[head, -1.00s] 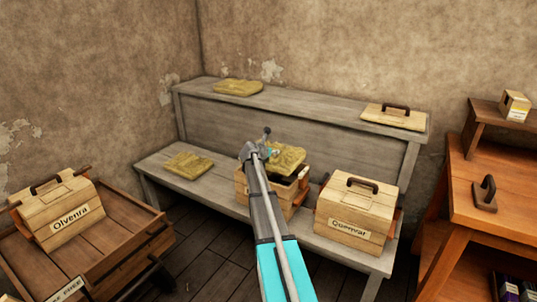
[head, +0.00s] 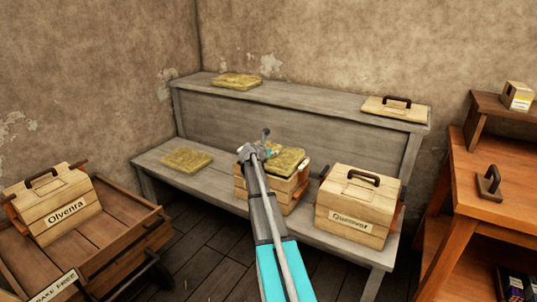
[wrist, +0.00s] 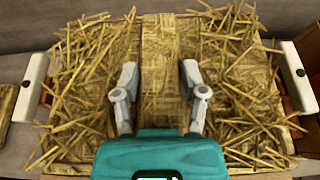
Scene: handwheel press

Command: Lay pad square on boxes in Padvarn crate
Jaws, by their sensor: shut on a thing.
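A straw pad (head: 287,160) lies at the mouth of an open wooden crate (head: 290,190) on the bench seat. My gripper (head: 268,150) is shut on the pad's raised middle strip. In the wrist view, my gripper (wrist: 160,95) has one finger on each side of that strip, and the pad (wrist: 95,75) spans nearly the whole crate top, its edges roughly in line with the crate. White crate handles (wrist: 33,83) show at both sides. The boxes are hidden under the pad, so I cannot tell whether it touches them. My arm covers the crate's front and any name on it.
A lidded crate, apparently labelled Quenvar (head: 355,208), stands close on the right. Another straw pad (head: 187,160) lies left on the seat, and one (head: 237,81) on the upper ledge beside a lid (head: 396,108) at right. The Olvenra crate (head: 55,205) sits on a cart.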

